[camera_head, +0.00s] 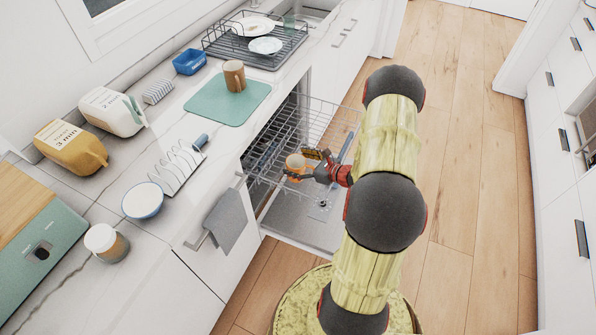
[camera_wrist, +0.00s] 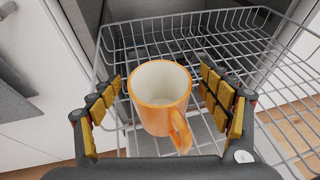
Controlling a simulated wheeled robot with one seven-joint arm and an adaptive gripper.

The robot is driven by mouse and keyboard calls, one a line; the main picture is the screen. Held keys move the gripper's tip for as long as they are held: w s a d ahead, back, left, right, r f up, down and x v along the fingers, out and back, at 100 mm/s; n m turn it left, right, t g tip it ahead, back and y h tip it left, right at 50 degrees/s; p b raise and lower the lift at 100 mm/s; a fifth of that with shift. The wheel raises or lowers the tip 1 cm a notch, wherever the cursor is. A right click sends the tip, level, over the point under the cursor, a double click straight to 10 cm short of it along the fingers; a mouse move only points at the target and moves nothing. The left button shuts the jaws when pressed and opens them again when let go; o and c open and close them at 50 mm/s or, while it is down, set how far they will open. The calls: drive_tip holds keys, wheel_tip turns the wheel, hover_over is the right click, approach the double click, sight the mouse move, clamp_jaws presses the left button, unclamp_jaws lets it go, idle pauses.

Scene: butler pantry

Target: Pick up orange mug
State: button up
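The orange mug (camera_wrist: 158,112) stands in the wire dishwasher rack (camera_wrist: 125,42), its white inside facing up and its handle pointing toward the camera and slightly right. In the head view the mug (camera_head: 295,162) is small and partly covered by my gripper (camera_head: 312,166). In the wrist view my gripper (camera_wrist: 164,112) is open, with one yellow-padded finger on each side of the mug. A gap shows on the left; on the right the finger pad is near the mug. I cannot tell whether it touches.
The open dishwasher door (camera_head: 300,218) lies below the rack. A brown mug (camera_head: 234,78) stands on a green mat (camera_head: 205,103) on the counter. A grey towel (camera_head: 226,221) hangs left of the dishwasher. The wooden floor (camera_head: 455,150) to the right is clear.

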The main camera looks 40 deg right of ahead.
drive_tip(key=shift+c, duration=1.2)
drive_tip(key=c, duration=1.7)
